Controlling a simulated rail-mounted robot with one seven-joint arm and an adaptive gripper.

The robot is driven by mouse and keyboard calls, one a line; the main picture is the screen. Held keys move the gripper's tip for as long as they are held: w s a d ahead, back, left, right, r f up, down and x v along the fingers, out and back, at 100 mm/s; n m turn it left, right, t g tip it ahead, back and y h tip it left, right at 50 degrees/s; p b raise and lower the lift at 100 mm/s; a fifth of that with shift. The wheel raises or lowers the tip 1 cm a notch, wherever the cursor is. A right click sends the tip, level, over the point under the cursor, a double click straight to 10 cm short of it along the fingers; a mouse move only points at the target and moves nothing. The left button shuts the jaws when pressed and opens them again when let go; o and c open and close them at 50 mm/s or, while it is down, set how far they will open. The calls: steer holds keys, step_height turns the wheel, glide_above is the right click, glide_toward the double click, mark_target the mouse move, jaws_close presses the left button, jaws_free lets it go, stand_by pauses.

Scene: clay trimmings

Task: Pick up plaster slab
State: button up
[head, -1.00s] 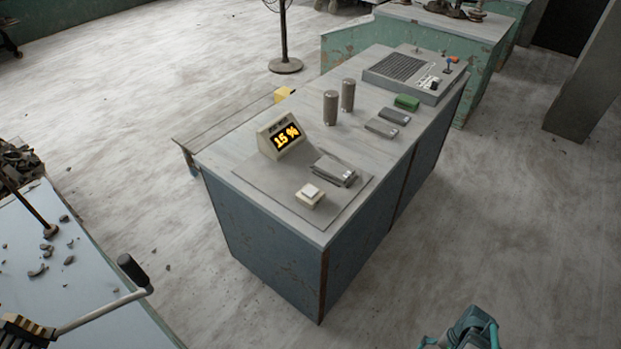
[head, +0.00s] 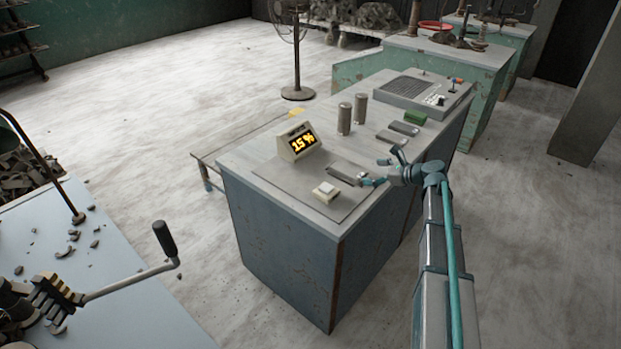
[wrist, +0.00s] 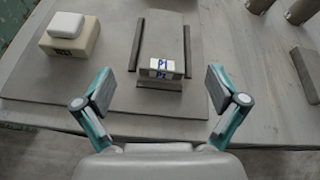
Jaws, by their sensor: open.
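Grey slabs that look like plaster (head: 345,170) lie stacked on a flat mat on the bench top, in front of the display. In the wrist view the stack (wrist: 163,38) sits between two dark rails, with white labels reading P1 and P2 on its near end, one above the other. My gripper (head: 376,172) is open and empty over the right edge of the bench. In the wrist view its fingers (wrist: 161,91) are spread on either side of the line to the labelled end, apart from the stack.
A lit display (head: 298,143) and a beige box with a white top (head: 326,192) flank the slabs.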

mark_target(349, 170)
steer(key=shift+r+m, duration=0.2)
steer(key=shift+m, duration=0.5)
steer(key=shift+d+m, duration=0.2)
steer(key=shift+m, duration=0.1)
steer(key=shift+w+f, duration=0.15)
steer(key=shift+w, duration=0.05)
steer(key=p+x, duration=0.2)
steer(key=x, duration=0.8)
steer(key=shift+w+a+f, duration=0.1)
steer(key=shift+w+a, duration=0.05)
steer(key=c, duration=1.5)
steer(key=shift+c, duration=0.2)
